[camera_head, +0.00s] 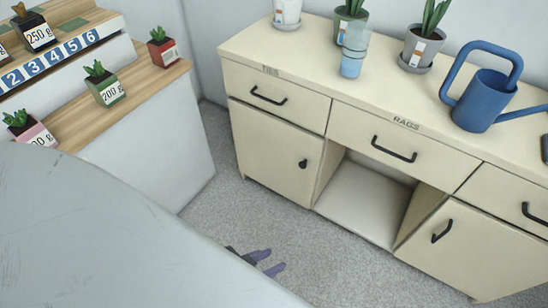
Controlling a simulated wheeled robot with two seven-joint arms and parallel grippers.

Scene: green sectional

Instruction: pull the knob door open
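The cream cabinet (345,106) has a lower left door (268,150) with a small black round knob (303,164) near its right edge. This door looks shut. My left gripper (269,261) shows as two purple fingertips low over the floor, in front of and below the knob door. The fingertips are apart with nothing between them, and they are clear of the knob. The rest of this gripper and its arm is hidden behind a large grey shape at the lower left. My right gripper is not in view.
The lower right door (474,248) has a black bar handle, and the drawers above have black pulls. An open cubby (365,203) lies between the doors. A blue watering can (483,98) and potted plants stand on top. Grey floor (222,205) in front of the knob door is free.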

